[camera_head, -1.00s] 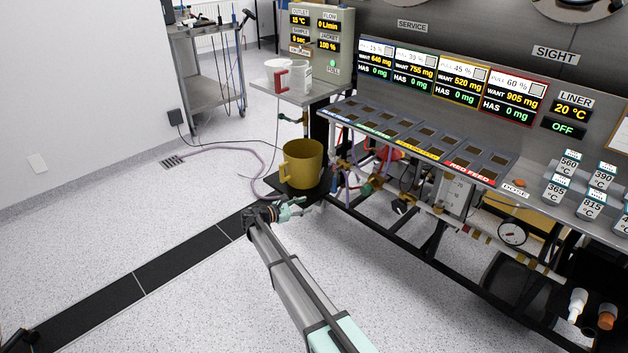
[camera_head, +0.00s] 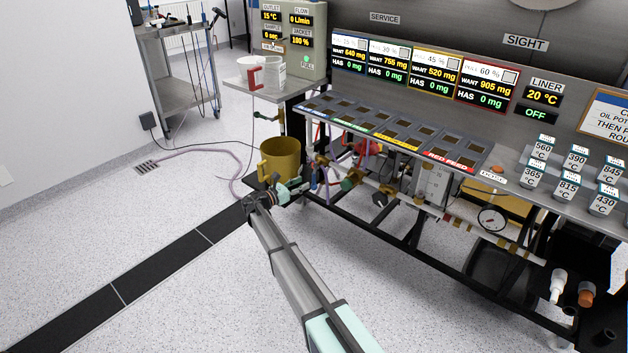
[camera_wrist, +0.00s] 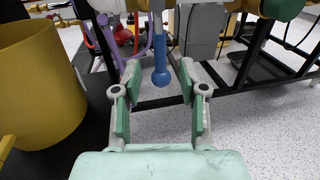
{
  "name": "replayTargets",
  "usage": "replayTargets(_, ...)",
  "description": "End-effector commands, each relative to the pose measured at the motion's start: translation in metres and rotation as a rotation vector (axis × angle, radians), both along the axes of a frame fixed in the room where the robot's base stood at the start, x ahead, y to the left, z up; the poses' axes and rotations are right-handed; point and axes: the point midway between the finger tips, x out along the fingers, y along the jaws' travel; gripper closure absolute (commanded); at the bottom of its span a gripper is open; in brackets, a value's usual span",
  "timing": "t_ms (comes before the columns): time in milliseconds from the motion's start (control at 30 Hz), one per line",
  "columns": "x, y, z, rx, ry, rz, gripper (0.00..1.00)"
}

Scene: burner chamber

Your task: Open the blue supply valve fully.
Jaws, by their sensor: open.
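The blue valve handle (camera_wrist: 161,64) hangs down below the pipework in the wrist view, with its rounded end towards me. My gripper (camera_wrist: 157,78) is open, and its two green-padded fingers stand to the left and right of the handle in the picture. A gap shows on both sides of it, and I see no contact. I cannot tell how deep the handle lies between the fingertips. In the head view my gripper (camera_head: 285,193) is low beside the yellow pot, in front of the pipework under the bench. The valve body is mostly cut off by the wrist view's top edge.
The yellow pot (camera_head: 279,160) stands close to my gripper, on its left in the wrist view (camera_wrist: 40,90). A grey box (camera_wrist: 200,32) and black frame bars lie behind the handle. Open floor lies in front.

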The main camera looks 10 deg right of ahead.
Motion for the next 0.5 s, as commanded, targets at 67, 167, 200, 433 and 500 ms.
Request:
replayTargets(67,0.009,-0.015,-0.001,0.000,-0.001,-0.002,0.58)
replayTargets(167,0.018,-0.030,-0.001,0.000,-0.001,-0.002,0.58)
replayTargets(200,0.021,-0.036,-0.001,0.001,0.000,-0.002,0.58)
replayTargets(433,0.033,-0.057,0.000,0.002,-0.001,-0.001,0.58)
replayTargets(500,0.035,-0.060,0.000,0.002,-0.001,0.000,0.58)
